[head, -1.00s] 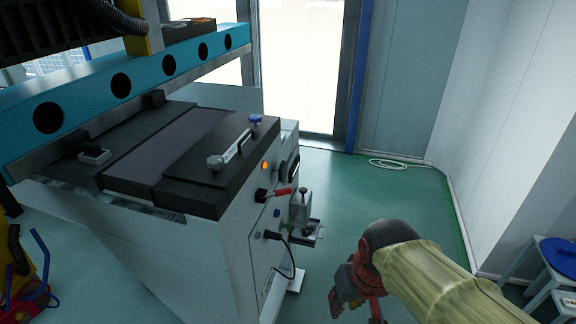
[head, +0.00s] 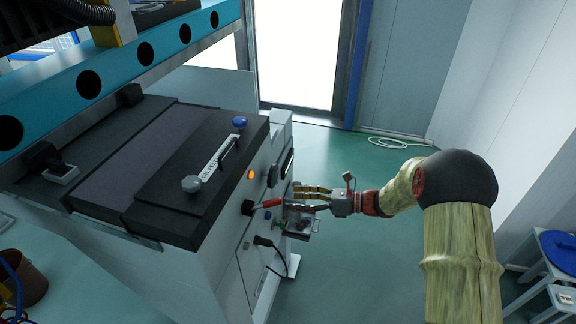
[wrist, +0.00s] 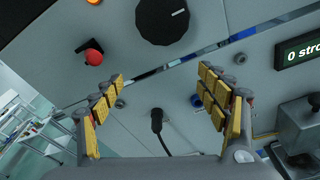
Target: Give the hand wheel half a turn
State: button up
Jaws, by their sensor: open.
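A large round black knob (wrist: 165,18) with a white mark is on the grey panel at the top of the wrist view, cut by the frame edge. It is the most wheel-like part on the panel face; I cannot tell if it is the hand wheel. My gripper (wrist: 161,88) is open and empty, its yellow-padded fingers spread below the knob and apart from it. In the head view my gripper (head: 296,198) is at the machine's right face, beside the red-handled lever (head: 272,203).
The wrist view shows a red ball-ended lever (wrist: 92,56), a black plug with cable (wrist: 157,122), a display (wrist: 298,53) and a grey device (wrist: 300,128) at right. On the machine top are a blue knob (head: 239,122) and grey knob (head: 191,184).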

aim_at(275, 175)
jog(key=w+d+r+m+t+y, duration=0.1)
jog(key=w+r+m+t, duration=0.15)
jog(key=w+r, duration=0.2)
jog(key=shift+m+g, duration=0.35)
jog(key=shift+m, duration=0.4)
jog(key=x, duration=0.2)
jog(key=s+x, duration=0.1)
jog(key=x, duration=0.2)
jog(key=r+x, duration=0.1)
jog(key=x, duration=0.1)
jog(key=shift+s+a, duration=0.1)
jog(key=shift+a, duration=0.4)
jog(key=shift+c, duration=1.2)
jog(key=c, duration=0.9)
